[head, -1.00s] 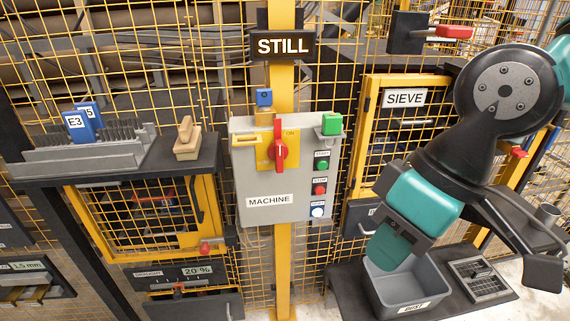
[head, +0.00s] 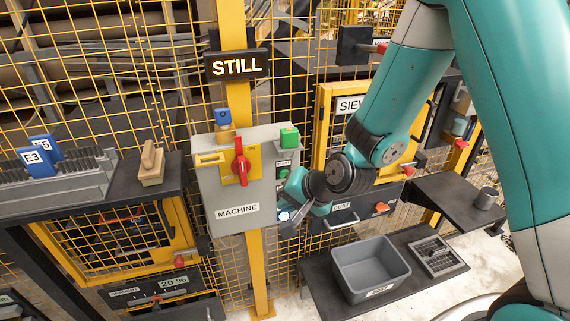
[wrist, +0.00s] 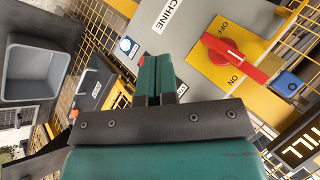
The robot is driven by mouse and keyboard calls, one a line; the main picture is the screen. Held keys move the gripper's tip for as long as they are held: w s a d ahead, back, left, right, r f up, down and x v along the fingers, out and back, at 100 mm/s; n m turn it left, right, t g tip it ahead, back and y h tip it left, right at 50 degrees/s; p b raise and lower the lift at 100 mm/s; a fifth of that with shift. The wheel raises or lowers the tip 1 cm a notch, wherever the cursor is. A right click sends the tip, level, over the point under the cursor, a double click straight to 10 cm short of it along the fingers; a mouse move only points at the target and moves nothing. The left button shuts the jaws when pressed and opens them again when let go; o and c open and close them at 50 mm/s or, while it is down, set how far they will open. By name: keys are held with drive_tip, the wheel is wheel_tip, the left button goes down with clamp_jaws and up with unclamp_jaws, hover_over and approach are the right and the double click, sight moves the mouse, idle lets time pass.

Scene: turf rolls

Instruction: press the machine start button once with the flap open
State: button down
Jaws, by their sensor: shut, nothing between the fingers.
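The grey machine box (head: 225,185) hangs on the yellow post. Its start button (head: 283,173) is a small green disc on the right side, partly hidden beside my gripper. The blue-white lit button (head: 284,216) is low on the box, and it also shows in the wrist view (wrist: 127,45). My gripper (head: 290,203) is at the box's right side, near the lower buttons. In the wrist view its two green fingers (wrist: 156,78) are together and empty, pointing at the box. They hide part of the button column. Contact with a button cannot be told. I cannot make out the flap.
A red rotary switch (head: 240,162) stands upright on its yellow plate. The sign (head: 236,66) reads STILL. A grey bin (head: 370,268) is below right.

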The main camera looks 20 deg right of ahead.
sight(284, 174)
drive_tip(key=w+d+f+m+t+h+p, duration=0.1)
drive_tip(key=w+d+f+m+t, duration=0.1)
drive_tip(key=d+f+m, duration=0.1)
wheel_tip(284, 174, down, 2)
drive_tip(key=shift+w+d+m, duration=0.35)
drive_tip(key=shift+d+m, duration=0.05)
drive_tip(key=shift+m, duration=0.3)
drive_tip(key=shift+w, duration=0.1)
drive_tip(key=w+p, duration=0.1)
drive_tip(key=w, duration=0.7)
drive_tip(key=shift+w, duration=0.3)
drive_tip(key=shift+w, duration=0.1)
idle(1.2)
drive_tip(key=shift+w, duration=0.3)
